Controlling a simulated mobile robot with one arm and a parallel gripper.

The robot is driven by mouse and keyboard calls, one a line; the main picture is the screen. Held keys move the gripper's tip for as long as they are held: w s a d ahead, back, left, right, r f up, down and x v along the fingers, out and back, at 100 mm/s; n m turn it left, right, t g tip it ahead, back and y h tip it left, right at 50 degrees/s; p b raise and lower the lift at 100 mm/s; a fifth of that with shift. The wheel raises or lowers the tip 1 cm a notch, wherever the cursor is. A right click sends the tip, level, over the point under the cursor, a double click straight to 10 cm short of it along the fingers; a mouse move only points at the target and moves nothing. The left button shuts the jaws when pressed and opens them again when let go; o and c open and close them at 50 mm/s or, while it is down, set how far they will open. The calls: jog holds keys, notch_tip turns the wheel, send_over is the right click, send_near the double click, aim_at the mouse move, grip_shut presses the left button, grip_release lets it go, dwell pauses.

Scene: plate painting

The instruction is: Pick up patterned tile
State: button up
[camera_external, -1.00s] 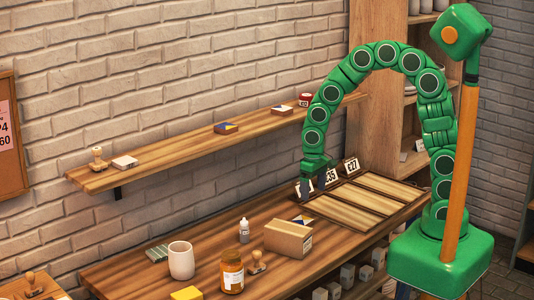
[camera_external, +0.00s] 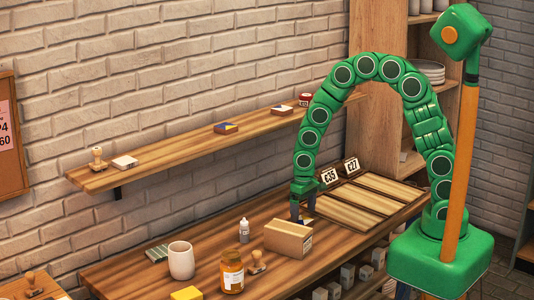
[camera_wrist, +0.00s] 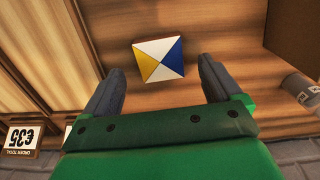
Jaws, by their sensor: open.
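The patterned tile (camera_wrist: 158,59) is a small square of white, yellow and blue triangles. It lies flat on the wooden table (camera_external: 215,260). In the wrist view it sits between and just beyond my fingertips, apart from both. My gripper (camera_external: 303,214) is open and empty, pointing down over the tile beside the cardboard box; it also shows in the wrist view (camera_wrist: 157,72). In the external view my fingers largely hide the tile. How high my fingertips are above the table is hard to tell.
A cardboard box (camera_external: 288,238) stands close to my gripper, with a small bottle (camera_external: 244,230) to its left. A wooden slatted tray (camera_external: 345,214) and price signs (camera_external: 328,177) are to the right. A wall shelf (camera_external: 170,155) holds another patterned block (camera_external: 226,128).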

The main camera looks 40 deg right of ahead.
jog(key=shift+f, duration=1.5)
jog(key=c, duration=1.2)
jog(key=shift+r, duration=0.15)
jog(key=shift+r, duration=0.65)
jog(key=shift+s+d+r, duration=0.85)
jog(key=shift+s+r, duration=1.05)
jog(key=shift+s, duration=0.3)
jog(key=shift+s+d+r, duration=0.8)
jog(key=shift+s+r, duration=1.15)
jog(key=shift+s, duration=0.2)
jog(key=shift+s+d+r, duration=0.85)
jog(key=shift+s+r, duration=1.05)
jog(key=shift+s, duration=0.3)
